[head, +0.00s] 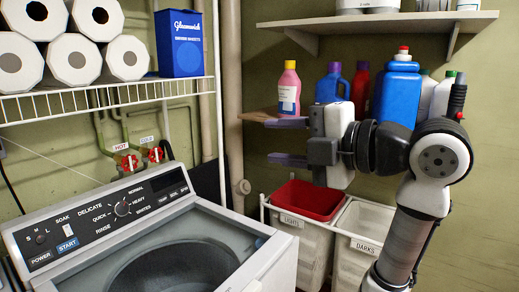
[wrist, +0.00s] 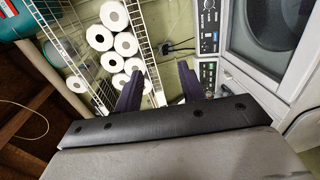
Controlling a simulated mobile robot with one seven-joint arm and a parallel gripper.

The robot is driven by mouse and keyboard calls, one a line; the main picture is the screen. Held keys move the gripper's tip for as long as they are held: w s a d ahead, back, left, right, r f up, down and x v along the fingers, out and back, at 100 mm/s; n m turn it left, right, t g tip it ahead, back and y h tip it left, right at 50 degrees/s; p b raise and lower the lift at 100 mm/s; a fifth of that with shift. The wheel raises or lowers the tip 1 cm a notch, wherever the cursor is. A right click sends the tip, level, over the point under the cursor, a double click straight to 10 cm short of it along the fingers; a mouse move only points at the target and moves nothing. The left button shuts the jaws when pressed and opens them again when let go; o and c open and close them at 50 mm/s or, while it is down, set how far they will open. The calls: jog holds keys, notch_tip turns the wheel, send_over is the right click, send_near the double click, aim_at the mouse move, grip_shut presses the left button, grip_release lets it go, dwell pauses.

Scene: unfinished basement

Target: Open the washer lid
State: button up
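The white washer (head: 262,262) stands at the lower left of the head view, with its black control panel (head: 105,215) along the back. Its lid (head: 215,234) has a large glass window with the round dark drum visible beneath, and it looks shut. The lower part of the lid is cut off by the picture edge. In the wrist view the lid (wrist: 232,40) is at the upper right, tilted. My gripper (head: 270,140) is open and empty, above and to the right of the washer, apart from it. Its two dark purple fingers are spread in the wrist view (wrist: 160,70).
A wire shelf (head: 105,98) with paper rolls (head: 75,60) and a blue box (head: 180,43) hangs above the washer's back. Laundry bins (head: 318,238) stand to the right. A shelf of bottles (head: 289,90) is behind my gripper. Vertical pipes (head: 231,90) run beside the wire shelf.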

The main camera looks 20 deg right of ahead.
jog(key=b+v, duration=0.2)
jog(key=v, duration=0.6)
